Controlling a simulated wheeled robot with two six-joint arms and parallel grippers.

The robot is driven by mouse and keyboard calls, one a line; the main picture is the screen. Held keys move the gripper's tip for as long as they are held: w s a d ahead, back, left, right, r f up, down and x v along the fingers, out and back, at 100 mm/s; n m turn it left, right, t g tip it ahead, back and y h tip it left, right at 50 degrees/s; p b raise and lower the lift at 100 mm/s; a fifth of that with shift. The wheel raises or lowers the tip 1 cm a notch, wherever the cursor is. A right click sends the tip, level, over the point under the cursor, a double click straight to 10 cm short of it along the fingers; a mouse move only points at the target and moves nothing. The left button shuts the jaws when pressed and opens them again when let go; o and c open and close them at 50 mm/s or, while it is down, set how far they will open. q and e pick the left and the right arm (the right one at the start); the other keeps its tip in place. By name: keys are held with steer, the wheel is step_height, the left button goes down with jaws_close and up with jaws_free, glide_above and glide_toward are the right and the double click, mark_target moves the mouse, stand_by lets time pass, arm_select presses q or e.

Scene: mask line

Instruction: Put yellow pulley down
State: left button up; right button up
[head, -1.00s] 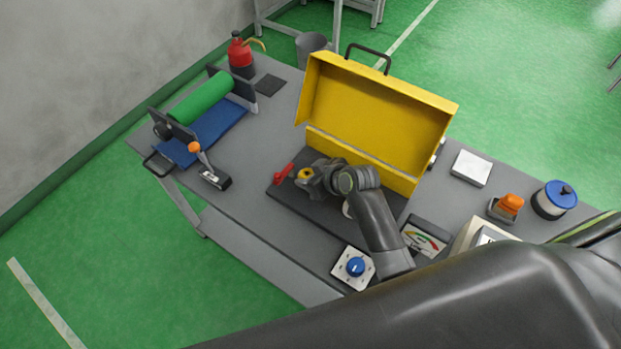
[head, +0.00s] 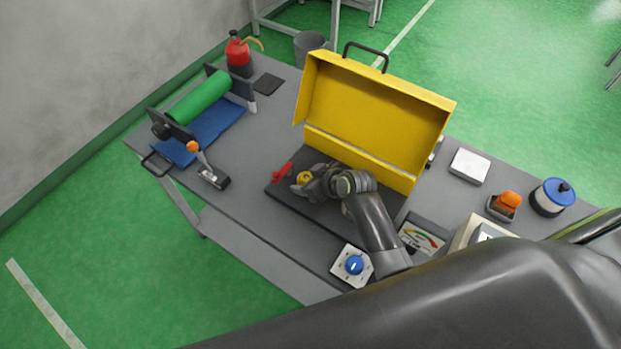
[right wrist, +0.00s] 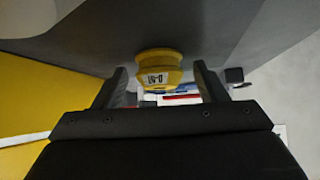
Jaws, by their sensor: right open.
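The yellow pulley (head: 305,177) sits over the dark board in front of the open yellow toolbox, just right of a red piece. In the right wrist view the pulley (right wrist: 160,66) has a small printed label and stands between the fingertips, with a gap on each side. My right gripper (head: 303,181) is open around the pulley. The open fingers also show in the right wrist view (right wrist: 160,84). The gripper hides part of the pulley and the board beneath it in the head view. My left gripper is not in view.
The yellow toolbox (head: 375,112) stands open behind the gripper. A red piece (head: 282,172) lies close on the left. A blue knob box (head: 353,265) and a gauge (head: 422,238) stand nearer me. A lever (head: 208,170) and green roller (head: 200,97) are farther left.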

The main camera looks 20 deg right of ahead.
steer(key=shift+r, duration=0.2)
steer(key=v, duration=1.2)
steer(key=shift+f, duration=0.1)
